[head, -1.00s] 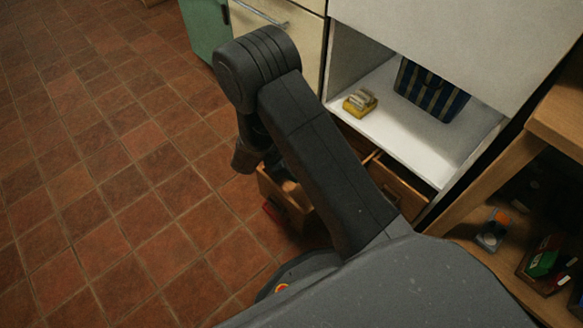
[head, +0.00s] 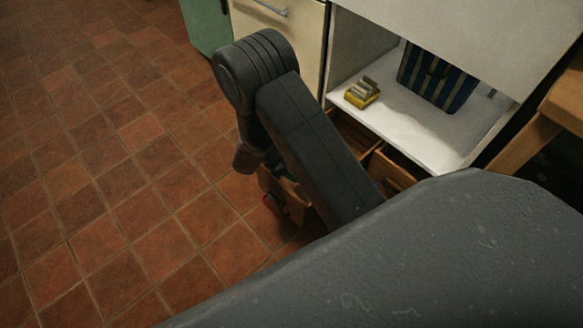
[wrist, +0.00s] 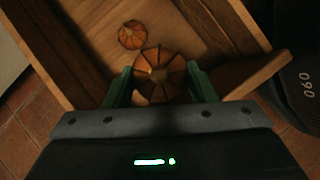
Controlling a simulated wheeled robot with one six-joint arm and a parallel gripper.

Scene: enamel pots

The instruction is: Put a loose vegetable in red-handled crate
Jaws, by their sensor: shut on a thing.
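My gripper (wrist: 158,84) has its green fingers shut on an orange, ribbed pumpkin-like vegetable (wrist: 158,70) in the wrist view. A smaller one of the same kind (wrist: 131,35) lies on the wooden floor of a crate (wrist: 244,22), just beyond the held one. I cannot tell whether the held vegetable touches the crate floor. In the head view, a wooden crate (head: 296,211) shows low beside my arm, with a red patch (head: 270,203) at its left side, perhaps a handle. My arm hides the fingers and the held vegetable there.
Another wooden crate (head: 391,172) stands under the white shelf (head: 420,142). On the shelf are a yellow item (head: 362,94) and a blue striped bag or box (head: 436,78). A wooden table or rack (head: 541,122) is at the right. Tiled floor (head: 130,200) is clear at left.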

